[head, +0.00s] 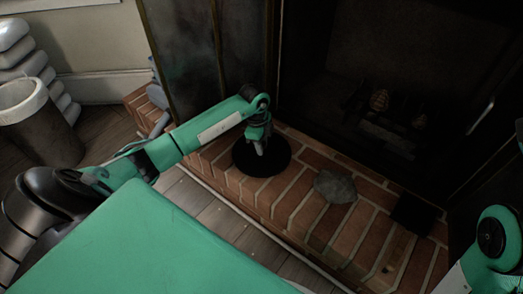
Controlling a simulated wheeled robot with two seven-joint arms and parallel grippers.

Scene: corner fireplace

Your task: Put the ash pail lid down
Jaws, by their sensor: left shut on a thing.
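The ash pail lid (278,165) is a flat, round black disc. It lies level at the brick hearth, in the middle of the head view. I cannot tell whether it rests on the bricks or hangs just above them. My left gripper (259,150) points down at the lid's middle and is shut on it; the fingers hide the part they grip. My right arm shows at the right edge, but its gripper is out of view.
A grey rounded stone (335,187) lies on the brick hearth (310,225), right of the lid. A dark block (412,214) sits farther right. The dark fireplace opening (385,100) is behind. A grey bin (40,120) with a pale rim stands far left.

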